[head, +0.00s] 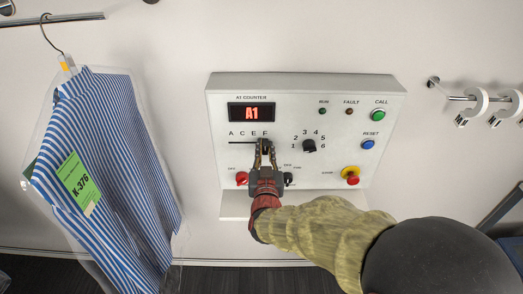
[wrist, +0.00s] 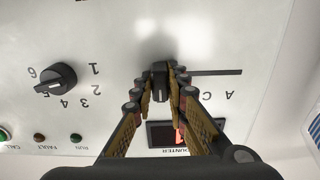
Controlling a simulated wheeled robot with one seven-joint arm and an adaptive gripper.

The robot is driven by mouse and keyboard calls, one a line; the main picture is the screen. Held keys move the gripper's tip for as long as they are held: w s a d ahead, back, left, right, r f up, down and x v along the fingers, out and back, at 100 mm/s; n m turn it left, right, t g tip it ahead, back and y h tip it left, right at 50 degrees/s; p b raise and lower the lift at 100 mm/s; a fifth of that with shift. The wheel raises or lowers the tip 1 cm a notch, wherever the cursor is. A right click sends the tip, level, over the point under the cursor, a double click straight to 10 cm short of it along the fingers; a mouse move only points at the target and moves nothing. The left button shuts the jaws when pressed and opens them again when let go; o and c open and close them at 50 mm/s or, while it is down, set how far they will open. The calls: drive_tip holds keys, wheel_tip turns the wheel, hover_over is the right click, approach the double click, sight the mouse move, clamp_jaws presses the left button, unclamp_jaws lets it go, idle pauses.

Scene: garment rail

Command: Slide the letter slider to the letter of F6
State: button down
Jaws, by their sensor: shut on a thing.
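The letter slider is a black knob (wrist: 160,82) on a horizontal dark slot (head: 242,142) under the letters A, C, E, F on the white control panel (head: 300,85). My gripper (head: 265,150) is shut on the knob, with one finger on each side; it also shows in the wrist view (wrist: 160,72). In the head view the knob is at the right end of the letter row, roughly below F, mostly hidden by the fingers. The red display (head: 251,112) reads A1.
A number dial (head: 309,146) is right of my gripper. A red knob (head: 242,179), a small black switch (head: 288,178), a stop button (head: 351,175), a blue reset button (head: 368,145) and a green call button (head: 378,115) are nearby. A bagged striped shirt (head: 110,170) hangs left.

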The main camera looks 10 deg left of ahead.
drive_tip(key=c, duration=1.8)
unclamp_jaws()
drive_tip(key=shift+w+d, duration=0.1)
drive_tip(key=shift+d, duration=0.2)
drive_tip(key=shift+o, duration=0.2)
drive_tip(key=shift+a, duration=0.1)
drive_tip(key=shift+s, duration=0.45)
drive_tip(key=v, duration=1.1)
drive_tip(key=shift+f, duration=0.1)
